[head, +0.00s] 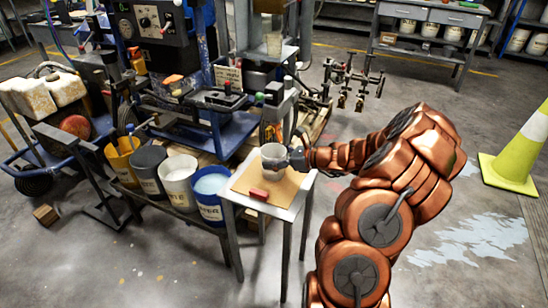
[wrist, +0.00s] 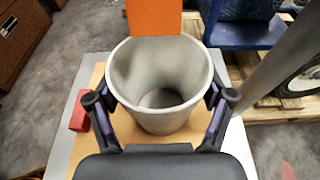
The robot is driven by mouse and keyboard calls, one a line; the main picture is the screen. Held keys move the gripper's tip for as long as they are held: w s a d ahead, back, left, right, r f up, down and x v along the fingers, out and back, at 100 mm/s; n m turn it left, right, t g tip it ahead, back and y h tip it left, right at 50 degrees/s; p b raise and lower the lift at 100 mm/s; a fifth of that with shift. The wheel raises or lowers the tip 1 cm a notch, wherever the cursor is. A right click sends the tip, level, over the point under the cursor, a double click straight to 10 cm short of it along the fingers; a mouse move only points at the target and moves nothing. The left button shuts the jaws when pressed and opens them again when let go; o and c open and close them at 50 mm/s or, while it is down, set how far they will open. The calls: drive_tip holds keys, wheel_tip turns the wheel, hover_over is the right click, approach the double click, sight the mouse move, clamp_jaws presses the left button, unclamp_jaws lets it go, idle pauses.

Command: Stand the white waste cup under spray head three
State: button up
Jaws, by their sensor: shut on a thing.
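The white waste cup (head: 272,160) is upright over a small table (head: 309,181) topped with a brown board (head: 285,190). My gripper (head: 284,158) comes from the right and is shut on the cup. In the wrist view the cup (wrist: 165,118) is between the two fingers, its mouth open upward and its inside looking empty. I cannot tell whether its base touches the board. A row of dark, brass-tipped fittings (head: 352,84) behind the machine looks like spray heads; I cannot tell which is number three.
A red block (head: 259,195) lies on the board. Buckets, yellow (head: 122,160), dark (head: 149,170), white (head: 179,182) and blue (head: 211,190), stand left of the table. The blue-framed machine (head: 215,135) is behind.

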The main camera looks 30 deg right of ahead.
drive_tip(key=o, duration=1)
